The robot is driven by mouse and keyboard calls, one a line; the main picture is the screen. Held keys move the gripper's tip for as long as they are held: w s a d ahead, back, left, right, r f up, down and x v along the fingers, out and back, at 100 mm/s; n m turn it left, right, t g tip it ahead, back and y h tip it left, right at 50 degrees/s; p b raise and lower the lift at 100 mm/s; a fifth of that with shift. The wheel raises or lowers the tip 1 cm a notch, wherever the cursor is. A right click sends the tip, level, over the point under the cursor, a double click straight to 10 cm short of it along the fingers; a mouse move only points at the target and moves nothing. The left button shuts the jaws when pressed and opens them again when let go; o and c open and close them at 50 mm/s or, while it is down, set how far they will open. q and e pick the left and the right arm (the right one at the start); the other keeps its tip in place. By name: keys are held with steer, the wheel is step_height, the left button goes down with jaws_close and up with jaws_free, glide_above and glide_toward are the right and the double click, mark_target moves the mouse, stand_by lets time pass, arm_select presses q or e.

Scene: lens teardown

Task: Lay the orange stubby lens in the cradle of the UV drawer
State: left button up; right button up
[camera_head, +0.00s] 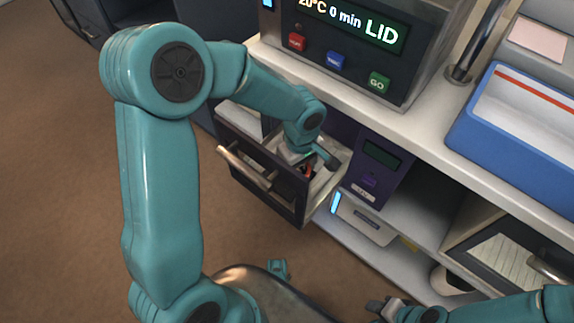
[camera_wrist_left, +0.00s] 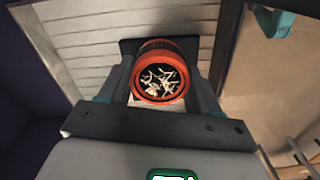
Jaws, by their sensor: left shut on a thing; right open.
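My left gripper (camera_head: 316,160) reaches down into the open drawer (camera_head: 262,181) under the counter. It is shut on the orange stubby lens (camera_wrist_left: 158,72), with one finger on each side. The lens's open end faces the wrist camera and shows pale, thread-like bits inside. In the head view only a small reddish part of the lens (camera_head: 308,170) shows beside the gripper. A dark block (camera_wrist_left: 128,47) sits behind the lens; I cannot tell whether it is the cradle or whether the lens touches it. My right gripper (camera_head: 382,308) is open, low at the right.
The drawer's pale slatted inside (camera_wrist_left: 80,50) surrounds the left gripper. A purple unit with a small screen (camera_head: 378,165) stands right of the drawer. Above is the counter with a lit control panel (camera_head: 345,35) and a blue tray (camera_head: 515,135). Brown floor lies open at left.

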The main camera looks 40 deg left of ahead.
arm_select(q)
steer(key=a, duration=0.3)
steer(key=shift+w, duration=0.15)
steer(key=f, duration=0.1)
steer(key=f+b, duration=0.1)
steer(key=f, duration=0.1)
steer(key=shift+w+a+f+b, duration=0.1)
steer(key=shift+a+f+b, duration=0.2)
steer(key=shift+a+f, duration=0.1)
steer(key=shift+d+r, duration=0.1)
steer(key=shift+r, duration=0.05)
steer(key=shift+f, duration=0.25)
steer(key=o, duration=1.2)
steer(key=shift+r, duration=0.1)
steer(key=shift+o, duration=0.2)
